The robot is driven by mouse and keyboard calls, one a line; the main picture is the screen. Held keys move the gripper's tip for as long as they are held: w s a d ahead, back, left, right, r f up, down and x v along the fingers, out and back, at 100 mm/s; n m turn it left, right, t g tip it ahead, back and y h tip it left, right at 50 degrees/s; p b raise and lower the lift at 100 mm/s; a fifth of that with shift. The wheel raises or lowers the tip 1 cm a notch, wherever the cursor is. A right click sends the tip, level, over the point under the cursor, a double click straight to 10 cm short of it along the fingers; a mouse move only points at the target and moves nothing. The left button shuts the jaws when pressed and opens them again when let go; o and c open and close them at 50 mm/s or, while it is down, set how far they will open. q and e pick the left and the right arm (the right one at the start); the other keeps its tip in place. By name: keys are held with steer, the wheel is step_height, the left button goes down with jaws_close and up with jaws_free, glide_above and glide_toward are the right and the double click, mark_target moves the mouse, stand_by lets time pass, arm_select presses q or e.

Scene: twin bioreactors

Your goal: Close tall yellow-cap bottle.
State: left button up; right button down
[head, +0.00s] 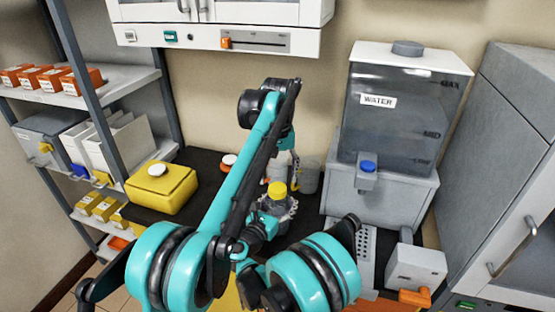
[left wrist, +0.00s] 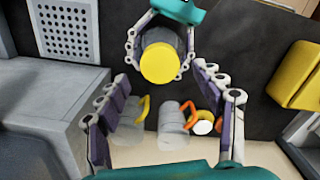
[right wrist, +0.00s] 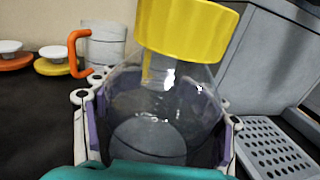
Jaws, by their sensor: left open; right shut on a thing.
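The bottle is clear and rounded, and its glass shows best in the right wrist view (right wrist: 150,110). Its yellow cap (right wrist: 187,30) sits on the neck with no visible gap; I cannot tell how tightly. The cap also shows in the head view (head: 277,189) and from above in the left wrist view (left wrist: 160,63). My right gripper (right wrist: 160,120) is shut around the bottle's body, one finger on each side. My left gripper (left wrist: 165,82) is open above the cap, its fingers apart and not touching it. In the head view my left arm partly hides the area behind the bottle.
A yellow container (head: 162,187) is at left. A water tank (head: 405,115) on a grey stand and a perforated rack (right wrist: 275,145) are at right. A wall cabinet (head: 215,38) hangs above.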

mark_target(277, 209)
arm_select(q)
step_height(277, 209, up, 8)
stand_by(0.4)
steer(key=shift+f, duration=0.1)
arm_select(e)
steer(key=shift+c, duration=0.7)
jaws_free()
steer(key=v, duration=0.7)
steer(key=shift+s, duration=0.2)
steer(key=shift+a, duration=0.15)
